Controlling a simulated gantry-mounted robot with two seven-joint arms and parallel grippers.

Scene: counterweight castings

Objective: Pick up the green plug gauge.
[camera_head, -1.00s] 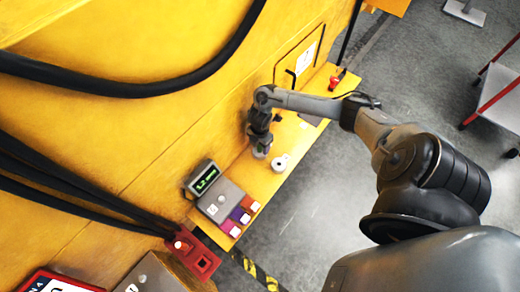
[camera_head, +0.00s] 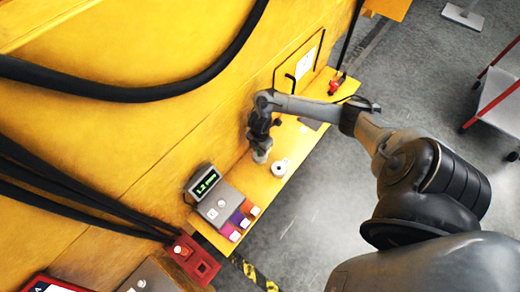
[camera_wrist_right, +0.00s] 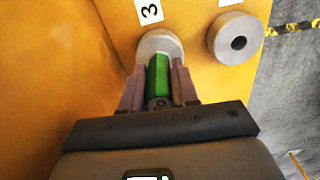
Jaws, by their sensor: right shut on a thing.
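The green plug gauge (camera_wrist_right: 158,80) shows in the right wrist view as a green cylinder with a dark end. My right gripper (camera_wrist_right: 160,88) is shut on it, with one finger on each side. The gauge's far end meets a grey metal ring (camera_wrist_right: 158,44) by the label "3"; I cannot tell how far it sits inside the ring. In the head view my right gripper (camera_head: 261,152) is low over the yellow shelf, and the gauge is hidden there. My left gripper is not in view.
A second grey ring (camera_wrist_right: 238,38), its hole empty, stands beside the first; it also shows on the yellow shelf (camera_head: 279,167). A digital readout (camera_head: 203,183) and coloured blocks (camera_head: 238,217) are at the shelf's near end. A red-handled item (camera_head: 336,84) lies at the far end.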

